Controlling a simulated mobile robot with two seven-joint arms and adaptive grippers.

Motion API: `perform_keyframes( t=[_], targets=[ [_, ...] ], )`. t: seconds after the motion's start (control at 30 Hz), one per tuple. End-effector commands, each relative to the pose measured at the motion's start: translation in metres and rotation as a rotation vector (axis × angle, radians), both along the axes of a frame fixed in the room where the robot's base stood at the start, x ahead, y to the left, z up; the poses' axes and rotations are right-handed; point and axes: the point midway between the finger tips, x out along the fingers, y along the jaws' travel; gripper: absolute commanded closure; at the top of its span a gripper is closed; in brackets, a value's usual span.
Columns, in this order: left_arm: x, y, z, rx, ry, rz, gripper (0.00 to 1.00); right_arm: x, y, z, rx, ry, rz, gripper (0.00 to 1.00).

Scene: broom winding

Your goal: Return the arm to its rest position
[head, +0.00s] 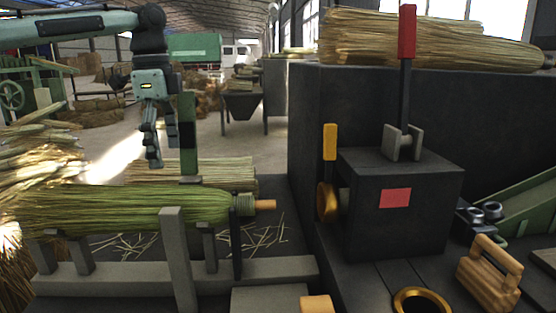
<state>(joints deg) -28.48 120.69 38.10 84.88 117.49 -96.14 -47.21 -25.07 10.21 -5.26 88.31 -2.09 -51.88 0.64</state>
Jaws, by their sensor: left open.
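My left arm comes in from the upper left. Its gripper (162,152) points down above and behind the green broom bundle, apart from it. Its fingers are open with nothing seen between them. The broom bundle (130,207) lies level on the grey cradle (180,262), with its bound neck and orange-brown handle end (265,204) pointing right.
A dark machine box (375,230) with a red-handled upright lever (407,35) and a yellow-handled crank (330,142) stands right of the bundle. Straw (430,38) lies on top behind it. A wooden-handled block (490,272) and brass ring (422,300) are at lower right.

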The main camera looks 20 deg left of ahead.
Motion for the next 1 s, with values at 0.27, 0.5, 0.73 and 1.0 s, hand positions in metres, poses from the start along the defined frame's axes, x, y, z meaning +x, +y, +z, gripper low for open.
perform_keyframes(
  t=[0.27, 0.5, 0.73, 1.0],
  targets=[
    [0.0, 0.0, -0.004, 0.0, 0.002, 0.0, 0.09, 0.0, 0.0, 0.0, 0.0, 0.0, 0.0, 0.6],
    [0.0, -0.001, -0.037, -0.001, 0.004, 0.0, 0.09, 0.0, 0.0, 0.0, 0.0, 0.0, 0.0, 0.6],
    [0.001, -0.002, -0.072, -0.002, 0.004, 0.001, 0.09, 0.0, 0.0, 0.0, 0.0, 0.0, 0.0, 0.6],
    [0.002, -0.002, -0.089, 0.0, 0.0, 0.0, 0.09, 0.0, 0.0, 0.0, 0.0, 0.0, 0.0, 0.6]
  ],
)
